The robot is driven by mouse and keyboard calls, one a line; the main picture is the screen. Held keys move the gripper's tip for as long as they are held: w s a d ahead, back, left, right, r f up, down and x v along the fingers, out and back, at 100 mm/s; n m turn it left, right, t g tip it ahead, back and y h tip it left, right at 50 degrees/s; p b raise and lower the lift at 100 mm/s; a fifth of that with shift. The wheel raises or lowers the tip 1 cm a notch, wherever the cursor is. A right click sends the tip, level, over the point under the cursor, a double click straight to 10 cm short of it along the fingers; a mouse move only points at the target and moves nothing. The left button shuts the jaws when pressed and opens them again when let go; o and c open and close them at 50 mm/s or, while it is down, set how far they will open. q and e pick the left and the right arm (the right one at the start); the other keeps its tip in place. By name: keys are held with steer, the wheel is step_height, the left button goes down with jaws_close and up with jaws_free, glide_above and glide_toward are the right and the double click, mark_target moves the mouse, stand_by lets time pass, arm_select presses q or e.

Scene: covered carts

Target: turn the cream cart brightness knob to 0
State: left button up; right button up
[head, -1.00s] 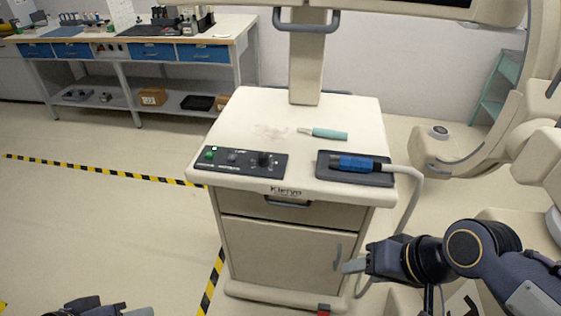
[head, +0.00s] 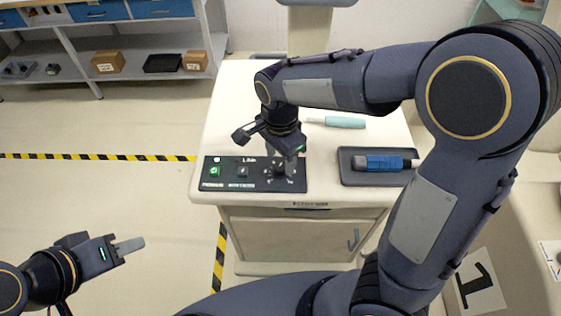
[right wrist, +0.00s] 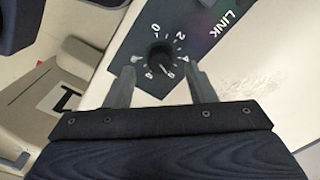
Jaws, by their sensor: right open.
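The cream cart (head: 232,115) stands ahead of me with a black control panel (head: 228,183) at its front left. The dark round brightness knob (right wrist: 159,55) shows in the right wrist view, on a dial of white numerals. Its pale mark seems to face lower right, away from the 0. My right gripper (right wrist: 160,72) is open, with one finger on each side of the knob; contact is not clear. In the head view the right gripper (head: 284,158) is over the panel and partly hides the knob. My left gripper (head: 130,246) is over the floor at lower left; its finger gap is not visible.
A green lit button (head: 214,172) is left on the panel. A blue-gripped handpiece (head: 383,163) lies in a dark tray at the cart's right. A teal-handled tool (head: 345,122) lies behind. A shelf bench (head: 130,45) stands back left.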

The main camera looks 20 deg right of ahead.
mark_target(280, 166)
steer(key=shift+f, duration=1.65)
steer(key=shift+c, duration=0.4)
steer(key=c, duration=0.9)
